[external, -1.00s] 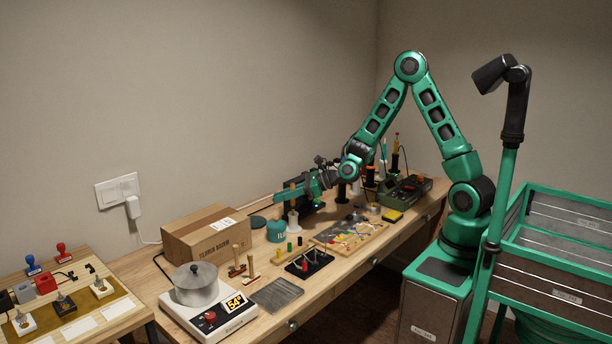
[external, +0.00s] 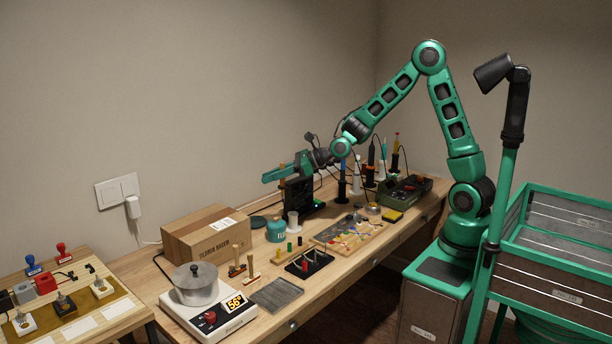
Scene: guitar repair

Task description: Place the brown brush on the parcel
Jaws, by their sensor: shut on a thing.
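My gripper (external: 281,174) is in the air above the back of the workbench, shut on a thin upright brown stick, which I take to be the brown brush (external: 282,168). Only a small part of the brush shows past the green fingers; its lower end is hard to make out against the black device behind. The parcel (external: 207,235) is a closed brown cardboard box with a white label, standing to the left and lower than my gripper. Its top is clear.
A black device (external: 301,195) stands close under my gripper. A hot plate (external: 222,318) with a pot (external: 196,287) is in front of the parcel.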

